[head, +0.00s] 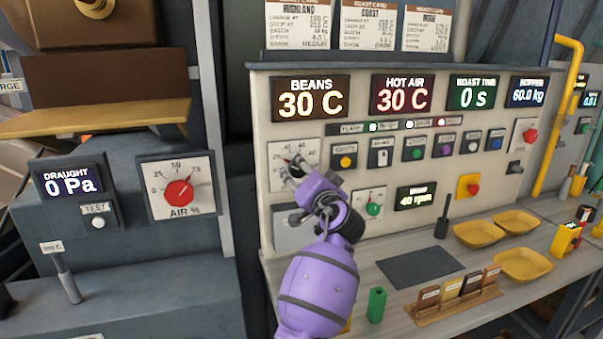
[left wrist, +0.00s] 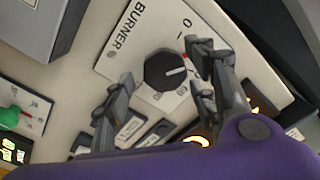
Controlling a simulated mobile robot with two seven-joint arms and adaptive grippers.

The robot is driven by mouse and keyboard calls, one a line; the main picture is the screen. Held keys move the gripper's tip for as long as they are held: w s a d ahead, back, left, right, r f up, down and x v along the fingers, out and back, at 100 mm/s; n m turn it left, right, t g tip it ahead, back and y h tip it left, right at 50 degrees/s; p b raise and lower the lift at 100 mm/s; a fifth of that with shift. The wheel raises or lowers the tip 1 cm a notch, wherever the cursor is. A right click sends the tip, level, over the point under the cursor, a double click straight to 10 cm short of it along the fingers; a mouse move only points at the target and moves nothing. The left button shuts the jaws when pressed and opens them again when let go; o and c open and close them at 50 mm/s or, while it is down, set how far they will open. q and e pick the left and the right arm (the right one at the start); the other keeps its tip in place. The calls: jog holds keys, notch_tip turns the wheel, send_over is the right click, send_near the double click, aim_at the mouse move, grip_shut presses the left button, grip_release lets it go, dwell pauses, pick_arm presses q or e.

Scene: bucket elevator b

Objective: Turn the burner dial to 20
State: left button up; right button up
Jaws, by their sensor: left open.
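The burner dial (left wrist: 167,69) is a round black knob with a white pointer line, on a white plate (left wrist: 128,53) marked BURNER, in the left wrist view. A 0 shows on the plate; other scale numbers are partly hidden or too small to read. The pointer points toward the right finger in that view. My left gripper (left wrist: 160,66) is open, with one finger on each side of the dial; I cannot tell whether they touch it. In the head view the left gripper (head: 290,172) covers most of the burner dial plate (head: 285,152). My right gripper is not in view.
Displays (head: 311,99) for beans and hot air both read 30 C. A row of buttons (head: 414,148) and a green drum knob (head: 373,209) lie close to the right of my arm. The counter below holds yellow trays (head: 478,233) and a card rack (head: 455,297).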

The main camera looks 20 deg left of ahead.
pick_arm(q)
jog(key=v, duration=1)
jog(key=shift+s+d, duration=0.2)
